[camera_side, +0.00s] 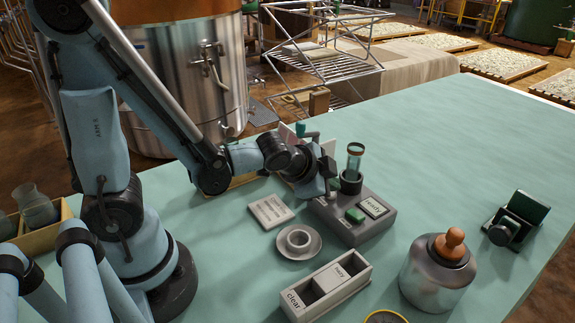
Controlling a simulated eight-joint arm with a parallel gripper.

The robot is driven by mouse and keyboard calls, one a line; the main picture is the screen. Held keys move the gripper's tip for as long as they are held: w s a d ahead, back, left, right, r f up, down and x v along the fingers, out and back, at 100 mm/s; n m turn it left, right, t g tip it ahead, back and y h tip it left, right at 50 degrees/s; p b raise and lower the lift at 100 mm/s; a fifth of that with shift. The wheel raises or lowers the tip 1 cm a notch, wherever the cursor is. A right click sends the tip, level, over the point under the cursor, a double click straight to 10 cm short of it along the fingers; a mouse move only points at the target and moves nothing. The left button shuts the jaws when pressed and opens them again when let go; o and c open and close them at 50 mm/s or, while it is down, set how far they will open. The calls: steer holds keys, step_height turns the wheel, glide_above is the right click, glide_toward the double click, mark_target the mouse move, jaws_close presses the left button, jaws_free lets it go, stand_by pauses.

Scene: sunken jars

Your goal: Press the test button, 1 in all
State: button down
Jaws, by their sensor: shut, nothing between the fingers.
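The test device is a grey box (345,232) on the green-covered table. A green button (355,215) sits on its top, beside a panel reading "ready" (374,207). A glass tube (354,160) with a brown rim and dark green contents stands upright in a dark holder (350,183) at the back of the box. My gripper (326,170) is shut and empty at the box's back left, left of the tube and away from the green button. Its fingertips are small and dark, so I cannot tell whether they touch the box.
A two-part tray (328,289) marked "clear" and "hazy" stands in front. The table's far right is clear.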

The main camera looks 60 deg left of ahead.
steer(key=shift+f, duration=0.5)
stand_by(0.4)
steer(key=shift+r, duration=0.95)
steer(key=shift+r, duration=0.1)
steer(key=shift+r, duration=2.4)
steer(key=s+a+r+n+g+h, duration=0.1)
steer(key=s+a+n+g, duration=0.1)
steer(key=s+n, duration=0.5)
steer(key=shift+s+a+r+n, duration=0.15)
steer(key=shift+s+r+n, duration=0.25)
steer(key=shift+s, duration=0.45)
